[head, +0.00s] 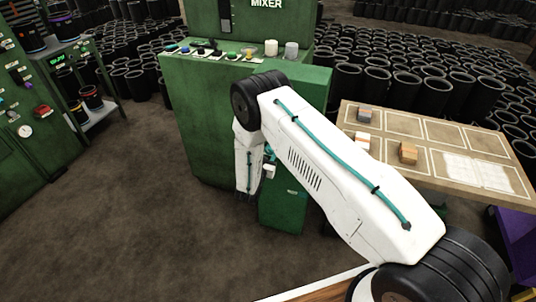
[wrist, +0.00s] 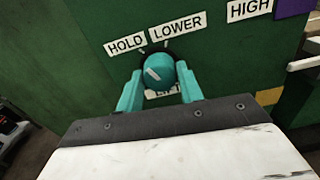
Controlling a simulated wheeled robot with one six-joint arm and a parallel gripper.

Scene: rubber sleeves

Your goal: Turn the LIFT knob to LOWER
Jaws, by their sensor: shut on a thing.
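The LIFT knob (wrist: 158,72) is a round teal knob with a white mark on the green panel (wrist: 75,20) in the wrist view. Its white mark sits on the upper-left side, toward the HOLD label (wrist: 126,43). The LOWER label (wrist: 178,27) is above the knob and slightly right. The LIFT label (wrist: 165,92) is below, partly hidden by the knob and fingers. My gripper (wrist: 160,78) is shut on the knob, one teal finger on each side. In the head view my arm hides the knob, and the fingertips cannot be made out.
A HIGH label (wrist: 250,9) is further right on the panel. The green MIXER machine (head: 195,120) stands behind my arm. A table (head: 432,176) with small blocks is at right. Control cabinets (head: 30,120) stand at left. The floor (head: 110,220) between is clear.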

